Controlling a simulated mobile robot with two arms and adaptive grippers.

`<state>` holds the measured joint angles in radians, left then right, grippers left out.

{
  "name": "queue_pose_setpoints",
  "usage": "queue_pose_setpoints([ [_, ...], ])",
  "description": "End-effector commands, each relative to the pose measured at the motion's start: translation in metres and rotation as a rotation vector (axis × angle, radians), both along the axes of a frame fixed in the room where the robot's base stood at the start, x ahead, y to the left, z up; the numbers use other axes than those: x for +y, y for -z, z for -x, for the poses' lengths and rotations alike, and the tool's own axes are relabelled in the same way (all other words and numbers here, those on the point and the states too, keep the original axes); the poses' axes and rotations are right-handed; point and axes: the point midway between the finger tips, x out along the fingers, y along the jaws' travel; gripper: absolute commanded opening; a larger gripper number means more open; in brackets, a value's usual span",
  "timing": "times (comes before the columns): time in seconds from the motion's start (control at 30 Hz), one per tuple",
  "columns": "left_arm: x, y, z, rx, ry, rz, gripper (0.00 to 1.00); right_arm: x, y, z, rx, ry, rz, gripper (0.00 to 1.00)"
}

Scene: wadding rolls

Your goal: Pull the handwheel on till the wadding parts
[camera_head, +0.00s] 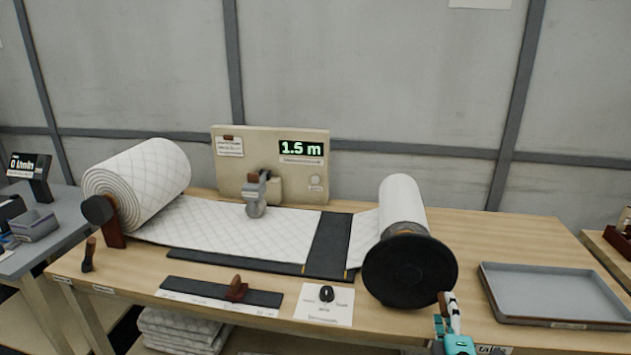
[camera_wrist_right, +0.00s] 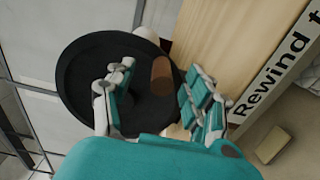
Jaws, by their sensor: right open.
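The handwheel (camera_head: 410,272) is a black disc on the near end of the right-hand roll (camera_head: 401,200). Its brown grip (camera_wrist_right: 161,76) stands out from the disc in the right wrist view. My right gripper (camera_head: 449,302) is at the wheel's lower right edge. In the wrist view its open fingers (camera_wrist_right: 160,72) appear on either side of the grip; contact cannot be told. My left gripper is out of view.
A display (camera_head: 301,148) on the beige back panel reads 1.5 m. A grey tray (camera_head: 555,292) lies right of the wheel. A dark bar with a brown knob (camera_head: 236,289) and a card with a black object (camera_head: 326,294) lie along the front. Folded wadding is below.

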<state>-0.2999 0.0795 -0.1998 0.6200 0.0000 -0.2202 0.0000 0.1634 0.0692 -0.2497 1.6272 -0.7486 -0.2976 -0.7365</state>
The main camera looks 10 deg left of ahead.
Motion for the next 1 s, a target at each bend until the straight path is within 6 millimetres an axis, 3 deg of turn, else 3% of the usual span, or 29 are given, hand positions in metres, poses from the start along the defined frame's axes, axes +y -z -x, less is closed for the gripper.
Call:
queue_pose_setpoints([
  [0.8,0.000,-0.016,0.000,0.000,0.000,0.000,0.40,-0.003,-0.001,0.082,0.000,0.000,-0.001,0.54],
  [1.0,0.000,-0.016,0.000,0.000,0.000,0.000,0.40,-0.003,-0.001,0.090,-0.001,0.000,-0.001,0.54],
])
